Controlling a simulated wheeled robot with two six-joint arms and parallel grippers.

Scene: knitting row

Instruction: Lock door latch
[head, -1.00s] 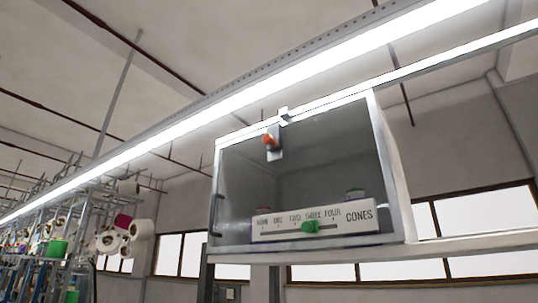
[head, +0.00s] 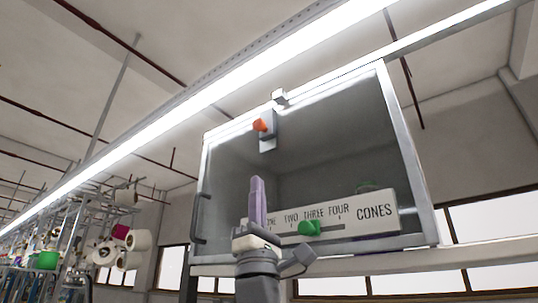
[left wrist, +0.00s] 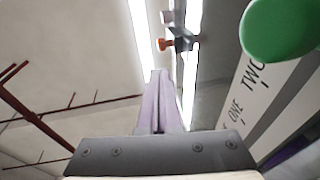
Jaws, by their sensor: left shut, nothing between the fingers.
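The door latch, an orange knob (head: 261,125) on a grey plate (head: 267,144), is at the top of the glass-fronted cabinet (head: 416,170). The knob also shows in the left wrist view (left wrist: 165,45), beyond my fingertips. A small bright catch (head: 279,96) sits on the frame just above it. My left gripper (head: 257,180) points up in front of the cabinet, below the latch and apart from it. Its purple fingers are closed together with nothing between them, also in the left wrist view (left wrist: 158,75). My right gripper is not in view.
A white scale panel (head: 372,212) marked CONES has a green slider knob (head: 309,228), close to the right of my left gripper. A dark handle (head: 198,218) is on the door's left edge. Yarn cones (head: 138,240) stand on racks at left.

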